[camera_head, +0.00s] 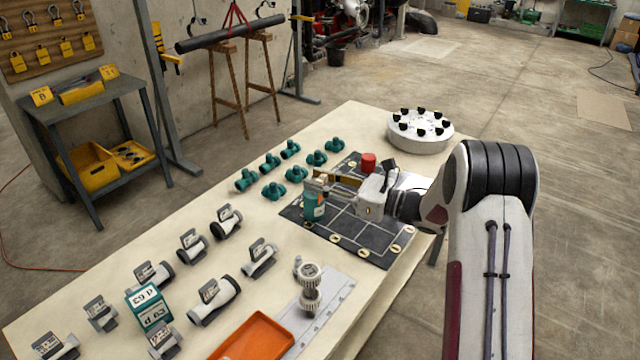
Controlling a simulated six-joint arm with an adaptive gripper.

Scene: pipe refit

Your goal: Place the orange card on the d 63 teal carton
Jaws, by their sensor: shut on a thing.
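The teal carton (149,304) marked d 63 stands at the lower left of the table, among grey-white pipe pieces with grey tags. Its lettering appears upside down. My gripper (317,188) is over the dark mat, well to the right of and beyond that carton. Its jaws are shut on a small teal object (314,209) with a pale label; its exact shape is partly hidden by the fingers. I cannot make out a separate orange card. A flat orange tray-like piece (256,336) with a rim lies at the front edge of the picture.
Several teal fittings (272,162) stand behind the dark mat (352,232). A red cylinder (368,162) is near my gripper. A round white carousel (420,136) stands at the far end. A grey-white fitting (310,284) stands on a pale plate between the mat and orange tray.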

